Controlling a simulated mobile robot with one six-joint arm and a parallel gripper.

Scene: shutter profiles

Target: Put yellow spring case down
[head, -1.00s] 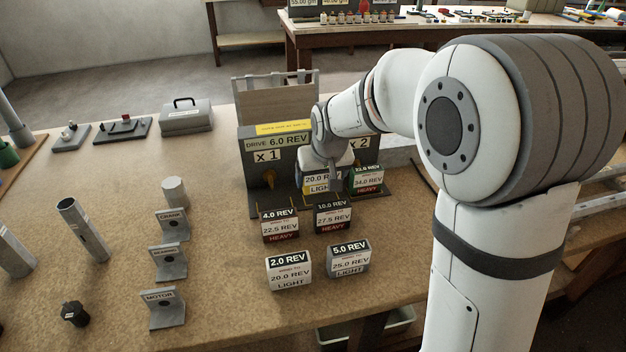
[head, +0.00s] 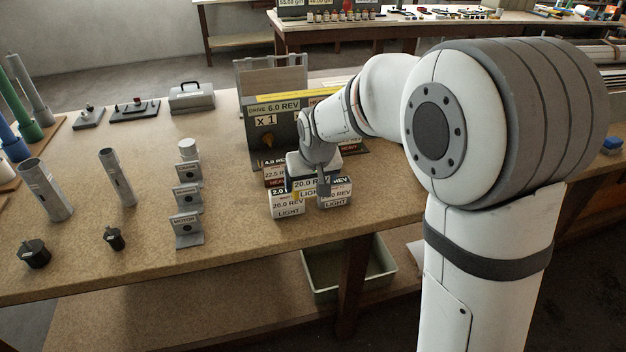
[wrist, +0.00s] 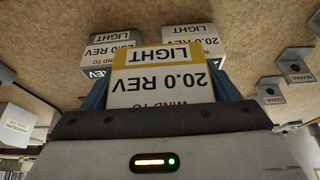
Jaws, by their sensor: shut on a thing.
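The yellow spring case (head: 305,184) has a white label reading 20.0 REV, LIGHT. In the wrist view its yellow edge and label (wrist: 163,80) show upside down, between my fingers. My gripper (head: 307,191) is shut on it, and the wrist view shows my gripper (wrist: 162,94) with a finger on each side.
The 4.0 REV case (head: 274,172) stands behind. The drive board (head: 266,110) marked 6.0 REV x 1 rises at the back. Several grey brackets (head: 187,230), including MOTOR, stand to the left. Bare bench (head: 240,240) lies in front, up to its edge.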

